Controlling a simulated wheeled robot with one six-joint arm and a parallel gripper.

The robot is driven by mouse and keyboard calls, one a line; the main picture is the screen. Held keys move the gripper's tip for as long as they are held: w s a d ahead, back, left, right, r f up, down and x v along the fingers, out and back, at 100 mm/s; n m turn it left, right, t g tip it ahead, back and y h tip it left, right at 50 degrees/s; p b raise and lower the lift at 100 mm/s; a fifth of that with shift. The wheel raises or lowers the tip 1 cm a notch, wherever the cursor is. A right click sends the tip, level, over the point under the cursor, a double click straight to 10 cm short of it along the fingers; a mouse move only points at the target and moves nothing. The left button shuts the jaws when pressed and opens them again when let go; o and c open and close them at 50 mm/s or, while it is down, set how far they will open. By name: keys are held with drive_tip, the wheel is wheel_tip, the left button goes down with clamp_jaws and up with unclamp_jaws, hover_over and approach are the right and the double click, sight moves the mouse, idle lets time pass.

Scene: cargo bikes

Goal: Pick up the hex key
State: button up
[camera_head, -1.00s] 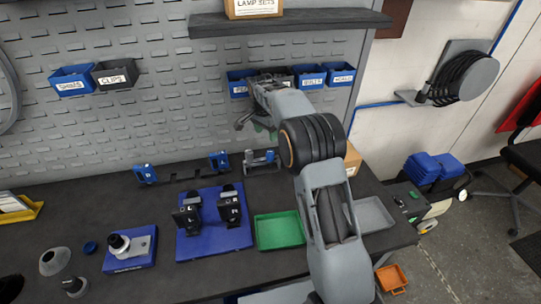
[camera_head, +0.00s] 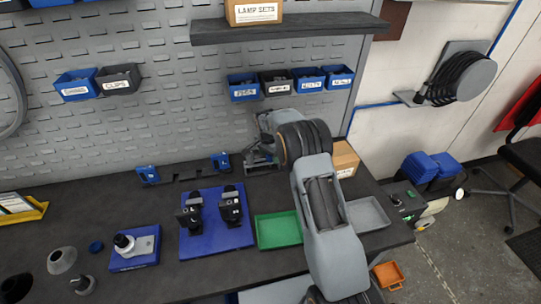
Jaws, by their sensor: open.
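I cannot make out the hex key; it is too small to tell or hidden by my arm. My gripper (camera_head: 258,158) is low at the back of the workbench (camera_head: 150,215), close to the pegboard. It is open, and its fingers are small and partly covered by my wrist. It overlaps the spot of a small grey and blue item right of the blue-ended rack (camera_head: 185,174), so I cannot tell whether it touches that item.
A blue board (camera_head: 215,245) with two black fixtures, a green tray (camera_head: 278,230) and a grey tray (camera_head: 368,215) lie on the bench. A cardboard box (camera_head: 345,159) stands right of my arm. Labelled bins (camera_head: 242,88) hang above, under a shelf (camera_head: 290,28).

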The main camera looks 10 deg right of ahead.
drive_tip(key=shift+f, duration=0.25)
drive_tip(key=shift+c, duration=0.3)
drive_tip(key=c, duration=1)
drive_tip(key=shift+o, duration=0.2)
